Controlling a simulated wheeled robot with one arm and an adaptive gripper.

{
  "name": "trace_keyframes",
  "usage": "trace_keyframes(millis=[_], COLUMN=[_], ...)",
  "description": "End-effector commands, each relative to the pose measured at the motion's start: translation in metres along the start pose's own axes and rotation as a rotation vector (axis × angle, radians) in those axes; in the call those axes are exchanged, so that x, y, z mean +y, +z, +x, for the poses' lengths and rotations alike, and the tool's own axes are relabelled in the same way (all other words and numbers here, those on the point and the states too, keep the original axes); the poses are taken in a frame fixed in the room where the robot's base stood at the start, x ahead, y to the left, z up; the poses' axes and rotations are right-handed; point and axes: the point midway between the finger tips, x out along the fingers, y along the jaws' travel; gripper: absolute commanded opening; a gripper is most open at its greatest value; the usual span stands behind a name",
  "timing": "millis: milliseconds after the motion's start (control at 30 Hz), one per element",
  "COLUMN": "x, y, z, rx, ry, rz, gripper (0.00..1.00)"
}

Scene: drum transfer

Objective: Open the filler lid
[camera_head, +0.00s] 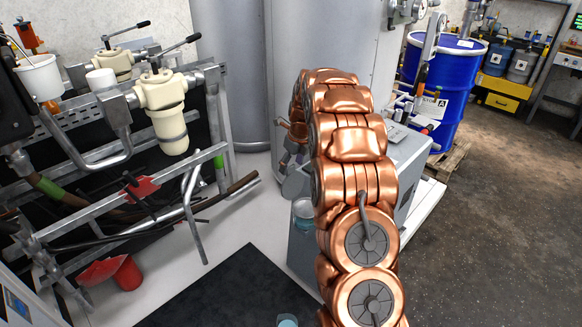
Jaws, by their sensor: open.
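My copper-coloured arm rises through the middle and bends over at the top. My gripper (290,158) is small and partly hidden behind the arm, with its fingers pointing down; it is open. A grey round disc (295,184), which looks like the filler lid, is just below the fingers. I cannot tell whether they touch it. Just below the disc is a short round filler neck (304,212) with a pale bluish top, beside the grey cabinet. The arm hides the right side of this area, and the lid's hinge cannot be made out.
A grey cabinet (408,165) stands behind the arm, with a large grey tank (300,50) behind it. A blue drum (440,85) stands on a pallet at the right. Pipes, cream filters (165,115) and a red funnel (128,273) are at the left. Dark floor at right is clear.

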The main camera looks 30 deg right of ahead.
Motion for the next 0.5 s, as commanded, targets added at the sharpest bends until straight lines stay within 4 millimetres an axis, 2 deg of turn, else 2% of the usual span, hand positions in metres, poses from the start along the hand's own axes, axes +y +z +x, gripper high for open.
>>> trace_keyframes(millis=[300, 500], x=[-0.002, -0.002], y=[0.002, 0.001], z=[-0.06, -0.092], rx=[-0.007, -0.004], ry=[-0.007, -0.005], rz=[0.0, 0.001], gripper=[0.67, 0.67])
